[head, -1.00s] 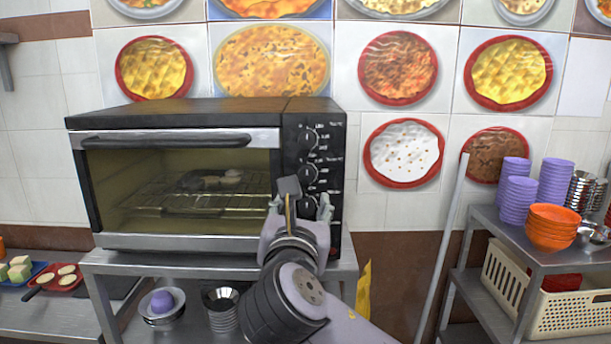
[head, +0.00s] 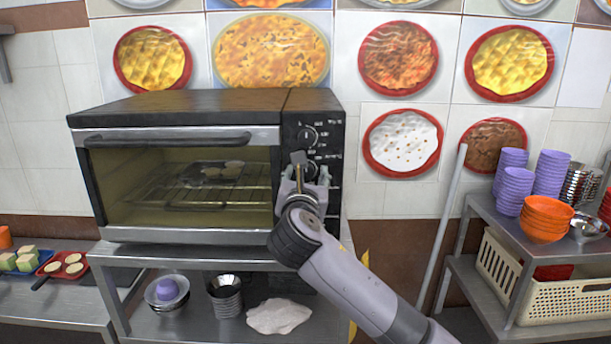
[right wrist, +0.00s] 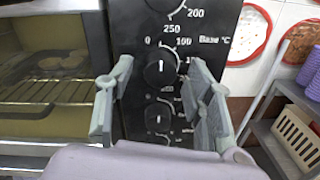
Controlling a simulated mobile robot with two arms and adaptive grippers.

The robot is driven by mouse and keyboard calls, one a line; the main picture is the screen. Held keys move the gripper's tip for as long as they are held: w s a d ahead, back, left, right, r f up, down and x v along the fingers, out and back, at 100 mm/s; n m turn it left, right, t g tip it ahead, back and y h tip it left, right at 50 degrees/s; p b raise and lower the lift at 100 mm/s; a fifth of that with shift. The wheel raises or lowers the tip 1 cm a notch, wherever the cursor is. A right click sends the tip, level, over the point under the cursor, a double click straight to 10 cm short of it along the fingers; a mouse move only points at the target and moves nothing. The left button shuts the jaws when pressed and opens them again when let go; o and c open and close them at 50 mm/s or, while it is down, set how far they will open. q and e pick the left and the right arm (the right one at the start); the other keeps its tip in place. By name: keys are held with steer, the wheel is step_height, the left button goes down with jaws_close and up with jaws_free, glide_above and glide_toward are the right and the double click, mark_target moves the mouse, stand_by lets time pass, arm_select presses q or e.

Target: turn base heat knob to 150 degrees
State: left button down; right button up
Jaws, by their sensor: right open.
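The base heat knob (right wrist: 161,69) is a round black dial on the oven's black panel, beside the "Base °C" label in the right wrist view. Its white mark looks close to upright, between the printed 0 and 100; the numbers past 100 are partly hidden by a finger. My right gripper (right wrist: 160,82) is open, one finger on each side of the knob in that view, with visible gaps. I cannot tell how far the fingertips stand from the panel. In the head view my right gripper (head: 305,176) covers the lower panel. My left gripper is not in view.
The oven (head: 180,108) stands on a metal table, its glass door closed. Another knob (head: 307,136) is above the base knob, and one more (right wrist: 158,117) is below it. A metal rack (head: 500,225) with bowls stands to the right.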

jaws_close()
stand_by(0.5)
steer(key=shift+m, duration=0.4)
steer(key=m, duration=0.2)
steer(key=shift+m, duration=0.4)
steer(key=m, duration=0.8)
steer(key=shift+g+b, duration=0.3)
steer(key=shift+b, duration=0.1)
steer(key=shift+m+y, duration=0.3)
steer(key=shift+m, duration=1.5)
steer(key=shift+b, duration=0.3)
